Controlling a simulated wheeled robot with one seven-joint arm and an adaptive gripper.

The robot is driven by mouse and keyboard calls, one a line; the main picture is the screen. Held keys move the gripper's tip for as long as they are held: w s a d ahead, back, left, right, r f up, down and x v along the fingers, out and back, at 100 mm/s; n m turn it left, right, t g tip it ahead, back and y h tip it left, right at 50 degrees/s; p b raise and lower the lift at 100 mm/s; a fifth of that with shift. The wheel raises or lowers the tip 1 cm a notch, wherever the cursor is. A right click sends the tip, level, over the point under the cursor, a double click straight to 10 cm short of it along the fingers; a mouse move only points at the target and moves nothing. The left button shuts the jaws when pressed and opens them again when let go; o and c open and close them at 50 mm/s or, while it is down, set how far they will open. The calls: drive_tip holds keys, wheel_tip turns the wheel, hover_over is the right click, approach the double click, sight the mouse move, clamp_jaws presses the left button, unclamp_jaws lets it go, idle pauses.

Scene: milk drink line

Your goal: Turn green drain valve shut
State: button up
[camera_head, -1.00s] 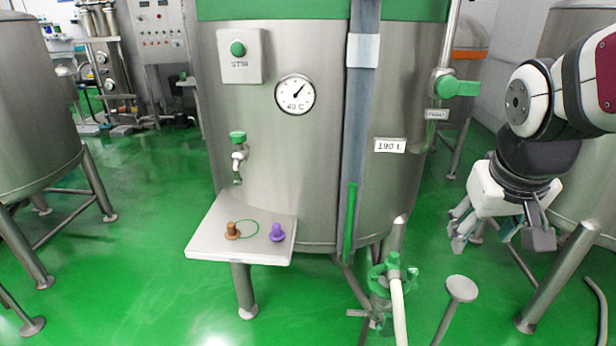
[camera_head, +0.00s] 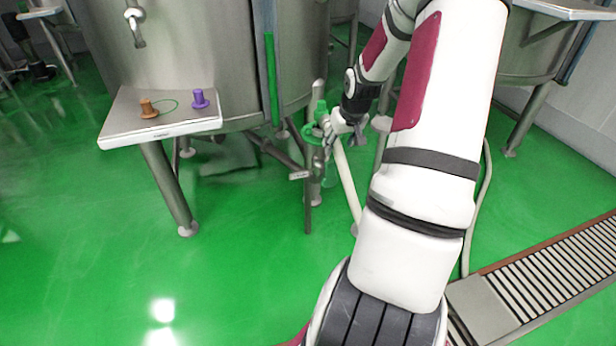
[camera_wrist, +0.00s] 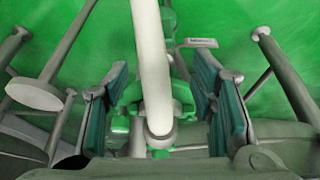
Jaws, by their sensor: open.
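The green drain valve (camera_head: 313,132) sits low at the foot of the steel tank, with a pale hose (camera_head: 347,182) running down from it. My gripper (camera_head: 338,137) is at the valve's right side in the head view and partly covers it. In the wrist view my gripper (camera_wrist: 163,108) is open, with its teal-padded fingers apart on the left and right. Green valve parts (camera_wrist: 182,96) and the pale hose (camera_wrist: 151,62) show between the fingers. The hose hides part of the valve. I cannot tell whether either finger touches it.
The tank (camera_head: 185,55) stands behind the valve. A small label plate (camera_wrist: 198,43) is near the valve. The green floor at front left is clear.

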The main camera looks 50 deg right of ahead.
sight(331, 163)
drive_tip(key=b+x, duration=0.5)
drive_tip(key=x, duration=0.9)
drive_tip(key=shift+a, duration=0.15)
clamp_jaws()
